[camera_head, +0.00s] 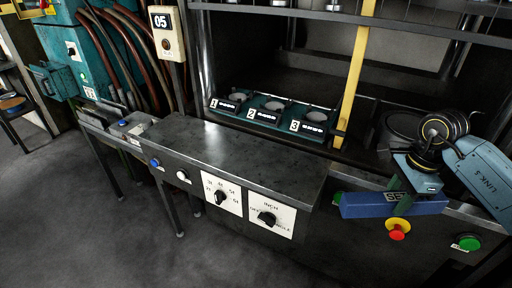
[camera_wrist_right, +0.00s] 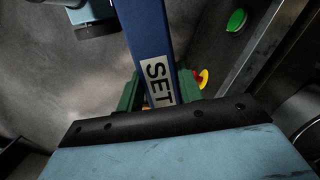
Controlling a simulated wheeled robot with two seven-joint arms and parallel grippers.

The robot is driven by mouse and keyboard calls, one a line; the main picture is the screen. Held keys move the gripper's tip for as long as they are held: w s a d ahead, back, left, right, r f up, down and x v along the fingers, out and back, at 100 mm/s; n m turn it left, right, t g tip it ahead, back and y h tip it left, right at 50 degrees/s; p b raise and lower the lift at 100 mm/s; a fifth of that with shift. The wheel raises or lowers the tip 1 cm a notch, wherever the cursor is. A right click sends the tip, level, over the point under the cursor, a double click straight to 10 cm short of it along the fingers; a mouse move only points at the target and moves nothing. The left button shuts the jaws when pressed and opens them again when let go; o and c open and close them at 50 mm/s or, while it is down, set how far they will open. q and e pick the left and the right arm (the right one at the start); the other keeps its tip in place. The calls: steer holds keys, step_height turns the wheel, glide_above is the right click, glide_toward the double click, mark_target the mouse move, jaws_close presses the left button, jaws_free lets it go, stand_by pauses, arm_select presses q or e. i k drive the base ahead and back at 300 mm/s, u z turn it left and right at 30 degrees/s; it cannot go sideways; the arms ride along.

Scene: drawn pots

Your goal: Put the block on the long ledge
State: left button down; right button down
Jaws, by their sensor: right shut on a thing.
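The block is a long blue bar (camera_head: 425,205) with a white SET label, in front of the machine at the right of the head view. My right gripper (camera_head: 397,192) is shut on it near its middle, with green fingers on both sides. In the right wrist view the block (camera_wrist_right: 150,35) extends away between the green fingers (camera_wrist_right: 158,92). A long dark metal ledge (camera_head: 230,150) runs along the machine's front, its widest bare part to the left of the block. I cannot tell whether the block touches the machine front. My left gripper is not in view.
A green tray with three numbered round places (camera_head: 262,117) stands behind the ledge. A yellow upright bar (camera_head: 353,75) rises beside it. A red button (camera_head: 397,229) with a yellow collar is just below the block; a green button (camera_head: 467,243) is further right. Dials (camera_head: 222,197) front the ledge.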

mark_target(251, 155)
steer(key=u, duration=2)
steer(key=i, duration=2.45)
steer(key=z, duration=2.95)
steer(key=i, duration=0.55)
